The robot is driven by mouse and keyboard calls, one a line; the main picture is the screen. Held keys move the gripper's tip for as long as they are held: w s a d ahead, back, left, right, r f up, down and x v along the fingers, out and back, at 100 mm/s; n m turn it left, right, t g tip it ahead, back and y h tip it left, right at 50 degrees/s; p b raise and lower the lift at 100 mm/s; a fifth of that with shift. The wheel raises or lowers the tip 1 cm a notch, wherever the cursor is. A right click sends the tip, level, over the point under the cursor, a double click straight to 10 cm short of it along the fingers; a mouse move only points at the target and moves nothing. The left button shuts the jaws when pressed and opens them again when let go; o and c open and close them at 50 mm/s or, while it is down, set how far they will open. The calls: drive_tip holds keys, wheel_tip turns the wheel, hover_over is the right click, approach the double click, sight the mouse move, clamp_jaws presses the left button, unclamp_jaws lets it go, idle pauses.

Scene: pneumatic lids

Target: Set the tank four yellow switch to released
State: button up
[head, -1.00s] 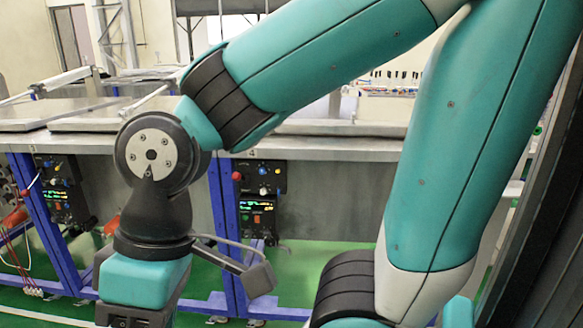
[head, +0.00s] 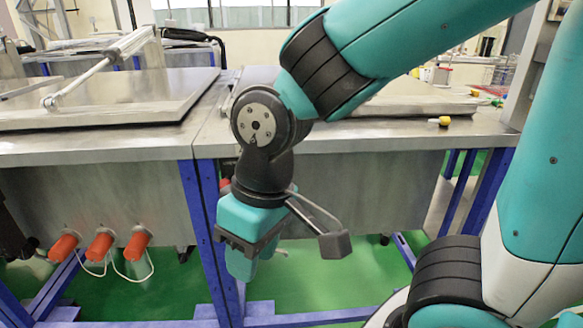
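A small yellow switch (head: 440,121) sits on the steel top near the front edge of the right-hand tank (head: 370,185). It is small in view and its setting cannot be read. No tank number is legible. My gripper (head: 243,262) hangs at the end of my teal arm, in front of the blue leg between the two tanks. It is left of and lower in the picture than the switch, and well apart from it. Its fingertips cannot be made out, so open or shut cannot be told. Nothing is seen held.
A steel lid (head: 100,100) with a long arm (head: 100,68) covers the left tank. Several orange cylinders (head: 100,243) with white cables stick out below it. Blue frame legs (head: 208,240) and feet stand on the green floor (head: 330,280). A red part shows behind my wrist.

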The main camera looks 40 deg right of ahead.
drive_tip(key=w+d+f+m+t+h+b, duration=0.2)
drive_tip(key=w+d+f+m+h, duration=0.2)
drive_tip(key=w+d+f+h, duration=0.4)
drive_tip(key=w+r+m+t+h, duration=0.2)
drive_tip(key=w+r+t+h, duration=0.35)
drive_tip(key=w+h, duration=0.2)
drive_tip(key=shift+y, duration=0.45)
drive_tip(key=x, duration=1.7)
drive_tip(key=shift+d, duration=0.25)
